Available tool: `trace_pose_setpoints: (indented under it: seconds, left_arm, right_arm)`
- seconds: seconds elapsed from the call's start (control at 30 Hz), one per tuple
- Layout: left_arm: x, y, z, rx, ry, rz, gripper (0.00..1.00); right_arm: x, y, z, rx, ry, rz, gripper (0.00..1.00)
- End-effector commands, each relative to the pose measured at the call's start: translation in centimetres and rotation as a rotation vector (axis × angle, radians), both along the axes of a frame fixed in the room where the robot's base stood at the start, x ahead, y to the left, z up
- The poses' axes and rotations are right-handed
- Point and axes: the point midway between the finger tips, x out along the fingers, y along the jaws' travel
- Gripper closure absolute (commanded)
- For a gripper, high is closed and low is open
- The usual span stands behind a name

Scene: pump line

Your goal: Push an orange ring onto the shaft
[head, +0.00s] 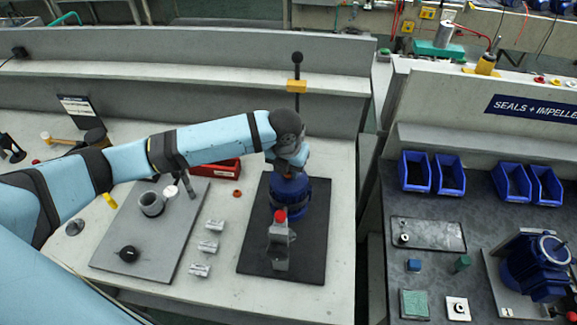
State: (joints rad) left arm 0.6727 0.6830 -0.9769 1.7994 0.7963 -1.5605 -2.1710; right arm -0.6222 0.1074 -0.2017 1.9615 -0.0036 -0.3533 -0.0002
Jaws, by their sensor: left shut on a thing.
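A blue pump (293,199) stands upright on a black mat (310,262) in the middle of the head view. My left arm reaches in from the left, and my left gripper (289,170) is right above the top of the pump. It is shut on an orange ring, of which only a little orange shows between gripper and pump. The shaft is hidden under the gripper, so I cannot tell whether the ring is around it. Another small orange ring (237,193) lies on the table left of the mat. My right gripper is out of view.
A red tray (217,169) lies behind my forearm. A grey plate (135,240) with parts and several small metal blocks (208,246) are left of the mat. A grey fixture with a red top (279,243) stands in front of the pump. A dark bench with blue bins (415,172) is at right.

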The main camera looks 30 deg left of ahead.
Motion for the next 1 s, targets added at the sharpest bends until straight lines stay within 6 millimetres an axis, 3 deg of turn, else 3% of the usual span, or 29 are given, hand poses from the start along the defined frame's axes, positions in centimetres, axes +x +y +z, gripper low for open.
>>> trace_pose_setpoints:
  seconds: [0.27,0.3,0.4,0.6,0.67,1.0]
  left_arm:
    - [-0.05,0.0,-0.3,0.001,0.001,0.0,0.83]
    - [-0.05,0.0,-0.3,0.001,0.002,0.0,0.63]
    - [-0.05,0.0,-0.28,0.001,0.001,0.0,0.4]
    - [-0.03,0.01,-0.25,0.001,0.001,0.0,0.4]
    - [-0.03,0.01,-0.25,0.001,0.001,0.0,0.28]
    - [0.01,0.01,0.15,0.0,0.0,0.0,0.28]
  right_arm:
    - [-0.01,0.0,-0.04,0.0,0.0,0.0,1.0]
    - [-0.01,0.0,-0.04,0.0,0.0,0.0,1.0]
    - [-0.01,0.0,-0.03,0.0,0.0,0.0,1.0]
    - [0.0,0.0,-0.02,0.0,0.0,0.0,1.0]
    - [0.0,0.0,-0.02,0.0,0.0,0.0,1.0]
    - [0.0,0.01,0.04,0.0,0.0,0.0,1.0]
